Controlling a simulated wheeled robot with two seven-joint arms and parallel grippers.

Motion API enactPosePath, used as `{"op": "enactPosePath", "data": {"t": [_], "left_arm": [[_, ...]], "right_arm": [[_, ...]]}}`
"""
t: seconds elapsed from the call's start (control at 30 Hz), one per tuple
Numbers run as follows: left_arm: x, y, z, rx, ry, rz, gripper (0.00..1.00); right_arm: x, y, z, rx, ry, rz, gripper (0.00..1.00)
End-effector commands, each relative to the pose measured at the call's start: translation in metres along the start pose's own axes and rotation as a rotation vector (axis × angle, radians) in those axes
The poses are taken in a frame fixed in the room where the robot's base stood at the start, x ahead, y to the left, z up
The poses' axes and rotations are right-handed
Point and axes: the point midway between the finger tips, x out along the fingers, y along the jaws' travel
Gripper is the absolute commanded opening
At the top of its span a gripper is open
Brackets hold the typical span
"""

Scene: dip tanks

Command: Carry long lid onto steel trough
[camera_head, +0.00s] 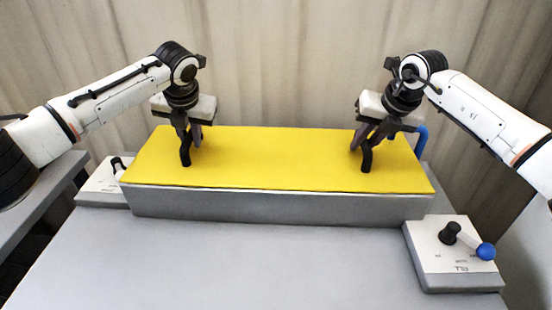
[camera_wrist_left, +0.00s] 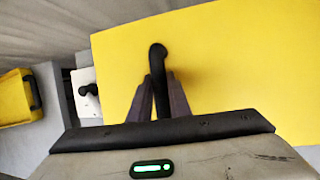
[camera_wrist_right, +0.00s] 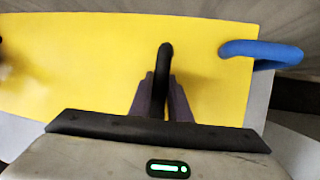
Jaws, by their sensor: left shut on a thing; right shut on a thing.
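The long yellow lid (camera_head: 270,160) lies over the top of the grey steel trough (camera_head: 280,205), covering its opening. In the head view I cannot tell whether the lid rests on the rim or sits just above it. My left gripper (camera_head: 187,150) is shut on a black handle (camera_wrist_left: 158,60) near the lid's left end. My right gripper (camera_head: 364,155) is shut on another black handle (camera_wrist_right: 165,60) near its right end. The lid also fills much of the left wrist view (camera_wrist_left: 240,60) and the right wrist view (camera_wrist_right: 90,60). The trough's inside is hidden.
A control box (camera_head: 455,262) with a blue-knobbed lever stands at the table's right front. Another box (camera_head: 100,186) stands at the left. A blue curved pipe (camera_wrist_right: 260,50) is at the trough's right end. The grey table (camera_head: 220,265) is clear in front. A yellow container (camera_wrist_left: 17,98) is at far left.

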Motion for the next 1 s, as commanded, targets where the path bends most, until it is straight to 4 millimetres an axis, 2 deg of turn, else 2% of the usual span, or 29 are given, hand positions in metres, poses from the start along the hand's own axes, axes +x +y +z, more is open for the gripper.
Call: {"op": "enactPosePath", "data": {"t": [0.03,0.07,0.17,0.73,0.87,1.0], "left_arm": [[0.002,-0.001,0.000,-0.001,-0.002,-0.001,0.00],[0.004,-0.001,-0.002,0.000,0.001,-0.001,0.18],[0.003,-0.001,-0.001,0.000,0.000,-0.001,0.35],[-0.002,-0.001,-0.001,0.001,-0.001,-0.001,0.36],[-0.020,-0.001,0.000,0.002,-0.003,-0.002,0.36],[-0.050,-0.001,0.000,0.001,-0.005,-0.002,0.36]], "right_arm": [[0.002,0.000,0.000,0.000,-0.003,0.001,0.00],[0.004,-0.001,-0.002,0.000,0.000,0.000,0.18],[0.003,-0.001,-0.001,0.000,0.000,0.000,0.35],[0.003,-0.001,-0.001,0.000,0.000,0.000,0.35],[0.003,-0.001,-0.001,0.000,0.000,0.000,0.35],[0.003,-0.001,-0.001,0.000,0.000,0.000,0.35]]}}
